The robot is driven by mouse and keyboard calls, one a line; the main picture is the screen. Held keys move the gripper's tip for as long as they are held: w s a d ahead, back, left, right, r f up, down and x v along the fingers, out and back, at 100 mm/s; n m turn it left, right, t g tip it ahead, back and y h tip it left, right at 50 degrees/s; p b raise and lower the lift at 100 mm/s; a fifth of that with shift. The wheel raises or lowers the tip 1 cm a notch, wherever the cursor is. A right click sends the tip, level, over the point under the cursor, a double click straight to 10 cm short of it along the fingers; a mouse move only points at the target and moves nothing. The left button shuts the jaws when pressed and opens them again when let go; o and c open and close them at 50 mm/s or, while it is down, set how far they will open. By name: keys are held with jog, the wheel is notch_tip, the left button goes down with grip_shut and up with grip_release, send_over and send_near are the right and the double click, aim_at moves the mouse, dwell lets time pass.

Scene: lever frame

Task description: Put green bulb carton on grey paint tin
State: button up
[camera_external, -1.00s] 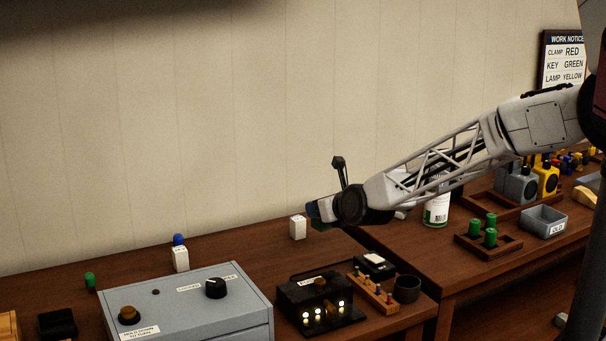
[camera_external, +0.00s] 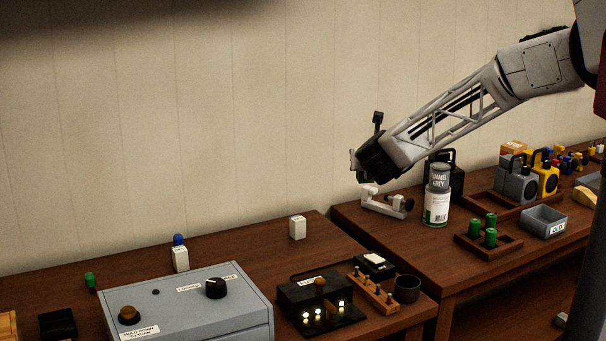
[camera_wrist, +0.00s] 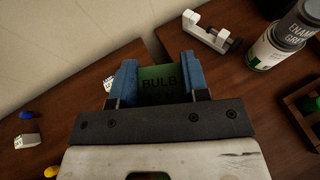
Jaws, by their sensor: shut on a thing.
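The green bulb carton (camera_wrist: 162,92), marked BULB, is between the blue fingers of my gripper (camera_wrist: 160,72) in the wrist view. My gripper is shut on it. In the external view my gripper (camera_external: 359,172) is raised near the back of the right table, and the carton is mostly hidden there. The grey paint tin (camera_external: 438,177), labelled enamel grey, stands upright on a white and green tin (camera_external: 436,208), to the right of my gripper. The grey tin also shows at the top right of the wrist view (camera_wrist: 299,22). The carton is apart from it.
A white clamp-like piece (camera_external: 384,203) lies on the right table between my gripper and the tins. A dark can or lantern (camera_external: 455,180) stands just behind the tins. A wooden tray (camera_external: 488,243) with green cylinders is in front. A gap separates the two tables.

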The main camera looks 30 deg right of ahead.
jog(key=s+d+r+m+g+h, duration=0.2)
jog(key=s+d+m+g+h, duration=0.2)
jog(key=d, duration=0.7)
jog(key=s+d+r+m+g+h, duration=0.1)
jog(key=s+d+m+g+h, duration=0.3)
jog(key=s+d+m+g, duration=0.4)
jog(key=s+d+m, duration=0.1)
jog(key=s+d, duration=0.1)
jog(key=d, duration=0.1)
jog(key=shift+r+m, duration=0.3)
jog(key=shift+r, duration=0.1)
send_over(446, 165)
jog(key=shift+f, duration=0.75)
jog(key=shift+f, duration=0.15)
jog(key=shift+f, duration=1.65)
jog(key=shift+f+h, duration=0.1)
jog(key=shift+h, duration=0.2)
